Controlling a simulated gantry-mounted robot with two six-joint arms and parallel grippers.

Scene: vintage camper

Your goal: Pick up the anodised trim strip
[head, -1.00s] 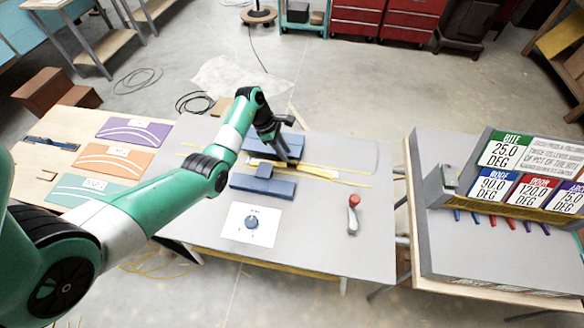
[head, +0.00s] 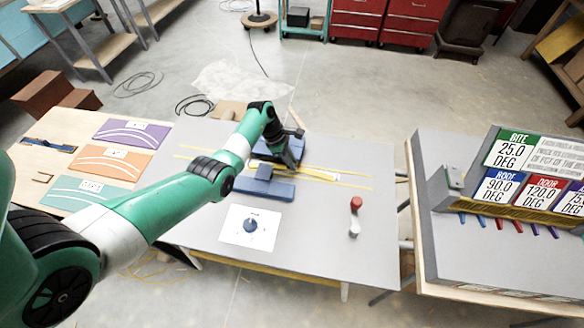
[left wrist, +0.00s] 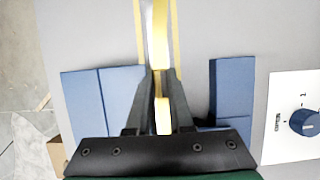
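The trim strip (head: 318,172) is a narrow yellow and silvery piece lying across the grey table, between two blue blocks. In the left wrist view the strip (left wrist: 160,45) runs lengthwise up the picture and passes between my fingers. My left gripper (head: 290,165) is low over the strip, pointing down. In the left wrist view its two dark fingers (left wrist: 160,78) stand on either side of the strip, apart by little more than its width. Contact is not clearly visible. The arm hides part of the strip in the head view. My right gripper is not in view.
The front blue block (head: 264,188) and the rear blue block (head: 262,148) flank the strip closely. A dial on a white card (head: 250,226) and a red-topped handle (head: 355,204) stand nearer the front. Coloured cards lie left; a signboard (head: 530,175) stands right.

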